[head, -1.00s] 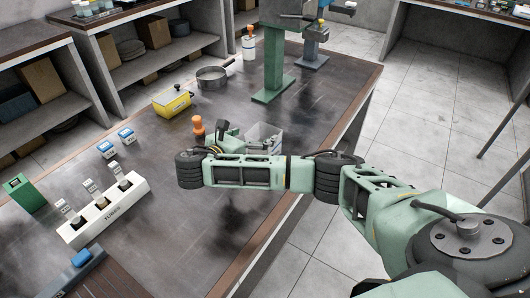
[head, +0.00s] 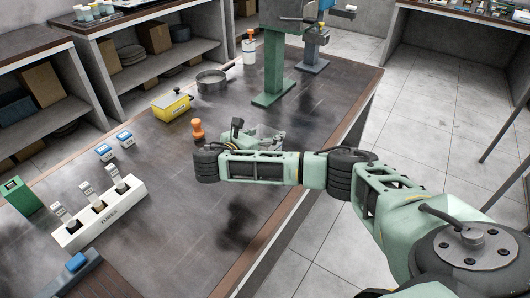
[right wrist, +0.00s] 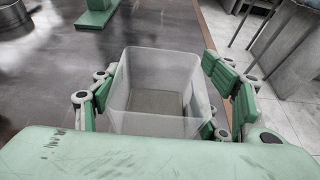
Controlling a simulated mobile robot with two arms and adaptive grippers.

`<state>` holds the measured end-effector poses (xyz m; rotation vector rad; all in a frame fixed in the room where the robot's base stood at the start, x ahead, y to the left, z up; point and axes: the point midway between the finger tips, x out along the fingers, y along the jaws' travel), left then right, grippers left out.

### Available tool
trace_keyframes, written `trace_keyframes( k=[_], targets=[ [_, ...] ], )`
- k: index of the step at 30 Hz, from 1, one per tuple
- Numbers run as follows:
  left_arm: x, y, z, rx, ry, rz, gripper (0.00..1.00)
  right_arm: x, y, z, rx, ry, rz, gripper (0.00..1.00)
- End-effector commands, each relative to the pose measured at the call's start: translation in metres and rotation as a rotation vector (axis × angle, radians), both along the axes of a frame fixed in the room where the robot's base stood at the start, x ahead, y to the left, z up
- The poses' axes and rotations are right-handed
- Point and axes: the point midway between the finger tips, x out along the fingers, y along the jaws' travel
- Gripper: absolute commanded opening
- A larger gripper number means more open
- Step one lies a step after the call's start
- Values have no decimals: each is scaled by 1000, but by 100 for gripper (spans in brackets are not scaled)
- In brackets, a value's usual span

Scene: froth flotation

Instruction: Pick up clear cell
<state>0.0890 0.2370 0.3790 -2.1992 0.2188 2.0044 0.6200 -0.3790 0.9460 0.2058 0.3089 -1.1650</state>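The clear cell (right wrist: 160,122) is an open-topped, see-through box standing on the dark bench. In the right wrist view it sits between the fingers of my right gripper (right wrist: 161,80). The green-padded fingers are spread, one on each side of the cell; a gap shows on the right side, and the left finger is close to the wall. In the head view the cell (head: 270,131) is partly hidden behind my right gripper (head: 250,136) and wrist. My left gripper is not in view.
An orange piece (head: 197,129), a yellow box (head: 172,105) and a metal pan (head: 213,80) stand left of and beyond the gripper. A green stand (head: 273,75) rises behind the cell. A white rack (head: 98,214) is at the left front. The front middle bench is clear.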

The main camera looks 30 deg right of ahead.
Motion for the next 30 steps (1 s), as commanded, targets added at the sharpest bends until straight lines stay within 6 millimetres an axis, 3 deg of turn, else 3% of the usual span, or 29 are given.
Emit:
trace_keyframes(
  k=[19,30],
  targets=[
    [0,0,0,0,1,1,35,0,0,0,0,1,-1,7],
    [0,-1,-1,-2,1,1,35,1,0,6,-1,-3,-1,6]
  ],
)
